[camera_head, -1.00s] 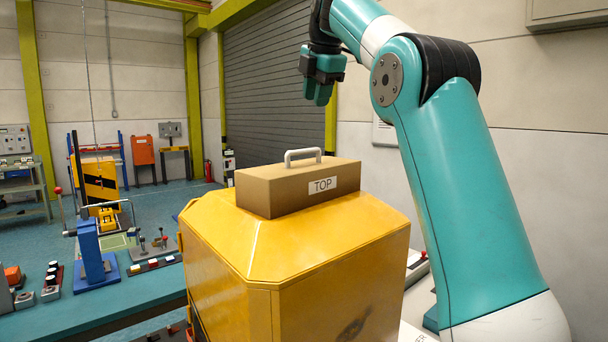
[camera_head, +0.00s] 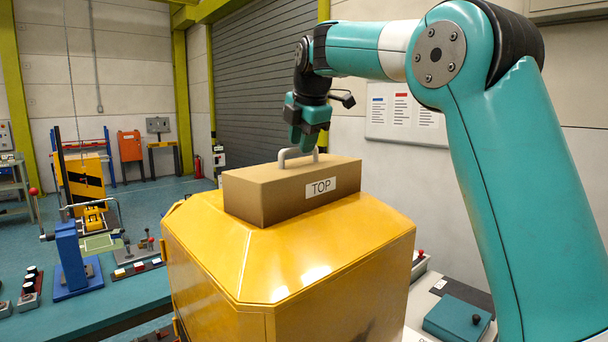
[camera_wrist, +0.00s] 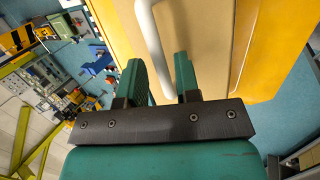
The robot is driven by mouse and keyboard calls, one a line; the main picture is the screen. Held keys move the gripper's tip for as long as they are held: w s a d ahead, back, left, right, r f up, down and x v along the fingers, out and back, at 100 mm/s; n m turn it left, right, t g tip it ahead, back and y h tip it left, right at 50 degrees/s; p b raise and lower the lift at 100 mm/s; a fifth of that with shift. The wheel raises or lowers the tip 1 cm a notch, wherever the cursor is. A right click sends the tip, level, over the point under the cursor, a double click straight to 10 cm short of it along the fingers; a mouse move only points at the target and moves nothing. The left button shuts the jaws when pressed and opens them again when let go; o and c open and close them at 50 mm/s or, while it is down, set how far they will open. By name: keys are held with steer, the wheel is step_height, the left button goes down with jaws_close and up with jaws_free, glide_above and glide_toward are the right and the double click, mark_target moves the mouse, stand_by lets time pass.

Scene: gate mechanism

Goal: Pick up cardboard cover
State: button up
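The cardboard cover (camera_head: 285,195) is a brown box with a "TOP" label and a pale handle (camera_head: 290,153) on its upper face. It sits on top of the yellow housing (camera_head: 290,255). My gripper (camera_head: 306,143) is just above the cover, at the right end of the handle. In the wrist view the two green fingers (camera_wrist: 160,80) are apart with a gap between them. The pale handle (camera_wrist: 154,40) runs in line with that gap, and the cover's brown face (camera_wrist: 200,35) lies beyond the fingers. I cannot tell whether the fingers touch the handle.
A teal bench (camera_head: 110,318) on the left carries a blue stand (camera_head: 72,258) and several small control parts. A teal box with a black knob (camera_head: 458,318) is at the lower right. A notice board (camera_head: 403,113) hangs on the wall behind my arm.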

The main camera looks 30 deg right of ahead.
steer(key=b+x, duration=0.1)
steer(key=x, duration=0.2)
steer(key=shift+a, duration=0.15)
steer(key=shift+r, duration=0.15)
jaws_close()
